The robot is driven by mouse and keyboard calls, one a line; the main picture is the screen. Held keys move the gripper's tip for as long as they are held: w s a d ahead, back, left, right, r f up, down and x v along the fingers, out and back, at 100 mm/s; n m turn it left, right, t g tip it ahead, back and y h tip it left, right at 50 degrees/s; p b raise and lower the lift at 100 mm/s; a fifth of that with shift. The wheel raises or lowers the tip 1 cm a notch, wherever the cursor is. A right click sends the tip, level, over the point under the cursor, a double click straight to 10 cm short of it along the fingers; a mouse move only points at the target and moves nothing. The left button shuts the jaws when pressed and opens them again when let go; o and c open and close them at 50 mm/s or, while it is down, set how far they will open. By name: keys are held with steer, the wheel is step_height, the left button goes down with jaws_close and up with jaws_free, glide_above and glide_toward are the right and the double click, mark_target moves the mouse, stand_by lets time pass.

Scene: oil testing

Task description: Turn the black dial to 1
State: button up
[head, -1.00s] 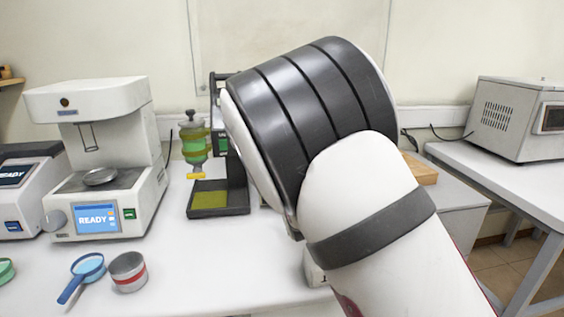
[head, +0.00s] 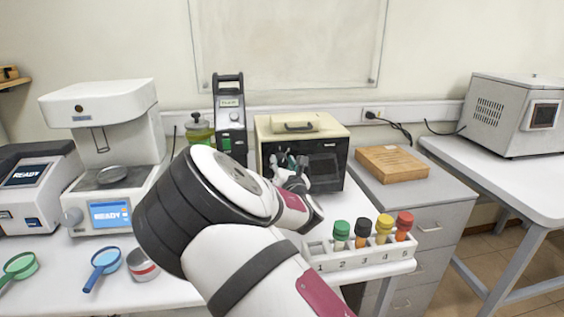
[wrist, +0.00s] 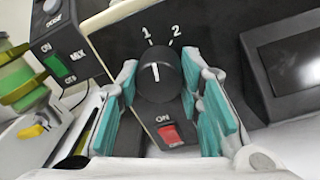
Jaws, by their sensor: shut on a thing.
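The black dial (wrist: 158,78) sits on a dark panel in the wrist view, below the white marks 1 (wrist: 147,33) and 2 (wrist: 176,30). Its white pointer line points nearly straight up, leaning slightly toward 1. My gripper (wrist: 159,80) has its teal-padded fingers on either side of the dial and is shut on it. A red ON switch (wrist: 170,133) lies below the dial, between the fingers. In the head view my gripper (head: 290,168) is at the front of a beige and black box-shaped machine (head: 318,130); the dial is hidden there.
A white rack (head: 370,258) with several coloured-cap vials stands right of my arm. A dark device (head: 230,105) with a green MIX switch (wrist: 55,67) is left of the machine. A wooden block (head: 392,163) lies on the cabinet to the right.

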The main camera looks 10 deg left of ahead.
steer(key=shift+f+n+p, duration=0.1)
steer(key=shift+n+p, duration=0.3)
steer(key=shift+n, duration=0.7)
steer(key=o, duration=1.2)
steer(key=shift+c, duration=0.2)
steer(key=shift+s, duration=0.15)
steer(key=v, duration=1.1)
steer(key=shift+s, duration=0.35)
